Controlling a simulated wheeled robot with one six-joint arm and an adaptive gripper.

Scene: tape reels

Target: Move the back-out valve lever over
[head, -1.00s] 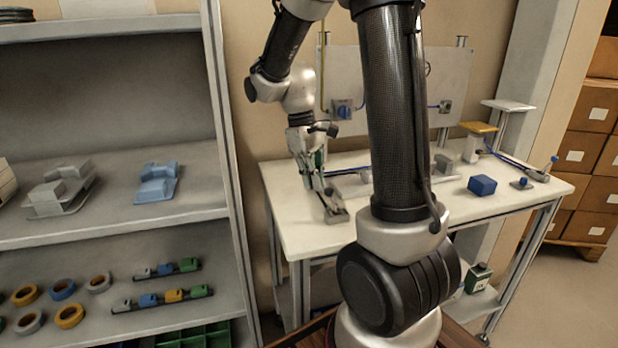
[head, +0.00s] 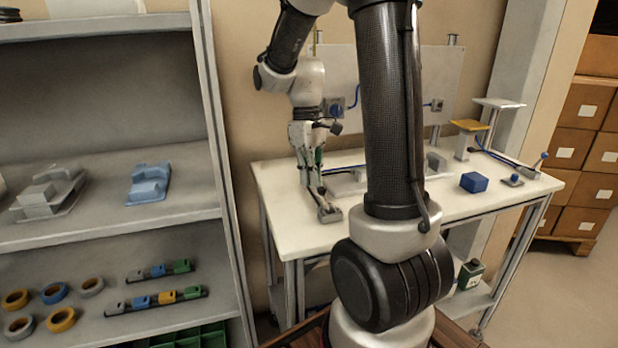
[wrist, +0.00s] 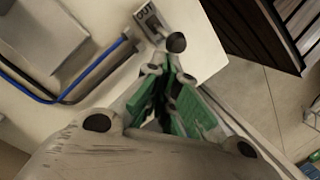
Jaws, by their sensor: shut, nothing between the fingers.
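The valve (head: 330,214) is a small grey block at the near left corner of the white table in the head view. In the wrist view its labelled plate (wrist: 149,18) lies at the top, with a round dark knob (wrist: 176,42), seemingly the lever's end, beside it. My gripper (head: 316,192) points down close above the block. In the wrist view its green-padded fingers (wrist: 169,75) are shut and empty, with their tips just below the knob. I cannot tell whether they touch the lever. The lever's shaft is mostly hidden.
The white table (head: 290,235) also carries a blue block (head: 474,182) and a blue-knobbed lever (head: 543,157) at the right. A board (head: 440,80) stands behind. Blue tubing (wrist: 60,97) runs left of my fingers. A grey shelf (head: 190,207) stands left of the table.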

